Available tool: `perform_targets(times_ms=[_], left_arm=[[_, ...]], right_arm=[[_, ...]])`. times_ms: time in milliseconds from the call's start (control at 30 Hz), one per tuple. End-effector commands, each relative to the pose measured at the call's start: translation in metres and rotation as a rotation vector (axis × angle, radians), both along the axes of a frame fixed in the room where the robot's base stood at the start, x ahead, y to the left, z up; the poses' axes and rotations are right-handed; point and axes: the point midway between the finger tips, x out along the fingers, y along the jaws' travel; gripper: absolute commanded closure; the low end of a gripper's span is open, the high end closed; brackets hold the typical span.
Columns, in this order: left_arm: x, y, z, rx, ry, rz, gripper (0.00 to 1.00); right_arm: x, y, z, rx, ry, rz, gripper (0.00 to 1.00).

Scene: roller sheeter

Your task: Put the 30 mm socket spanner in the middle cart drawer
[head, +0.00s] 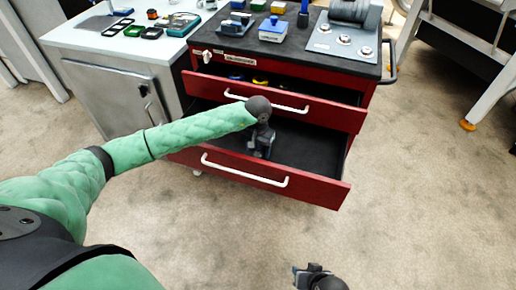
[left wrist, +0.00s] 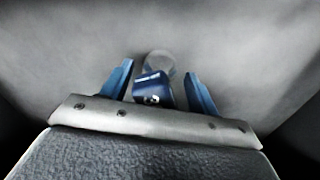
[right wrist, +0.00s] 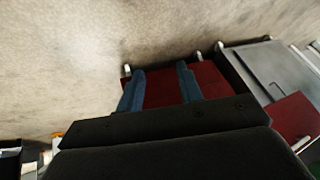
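The red tool cart has two open drawers, an upper one (head: 285,101) and a lower one (head: 260,177). I cannot tell whether a further drawer lies below. My left gripper (head: 262,152) reaches down into the lower open drawer. In the left wrist view, its two blue fingers are spread, with a blue piece with a pale label and a round grey end (left wrist: 152,88) between them. Gaps show on both sides of it; it may be the socket spanner, but no size is readable. My right gripper (right wrist: 160,88) is open and empty, low over the floor in front of the cart.
The upper drawer holds small blue and yellow things (head: 259,81). The cart top (head: 285,43) carries several coloured pieces and a grey machine. A white bench (head: 75,35) with trays stands at left. The carpet before the cart is clear. A white-legged stand is at right.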

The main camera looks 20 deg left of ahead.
Motion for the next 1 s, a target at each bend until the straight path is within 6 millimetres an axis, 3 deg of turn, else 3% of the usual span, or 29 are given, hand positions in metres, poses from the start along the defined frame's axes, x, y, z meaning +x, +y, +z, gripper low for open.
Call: perform_targets(times_ms=[333,467,700,1000], left_arm=[[0.000,0.000,0.004,-0.001,0.000,0.001,0.40],[0.002,0.000,0.026,0.000,-0.003,0.000,0.40],[0.002,0.000,0.074,-0.001,-0.003,-0.001,0.40],[0.001,0.001,0.114,0.000,0.001,-0.001,0.40]], right_arm=[[-0.002,-0.001,0.010,-0.004,0.014,0.003,0.64],[0.005,-0.001,0.015,0.004,-0.017,-0.001,0.64],[0.005,0.001,-0.025,0.003,-0.022,-0.008,0.64],[0.004,0.003,-0.047,0.008,-0.039,-0.016,0.64]])
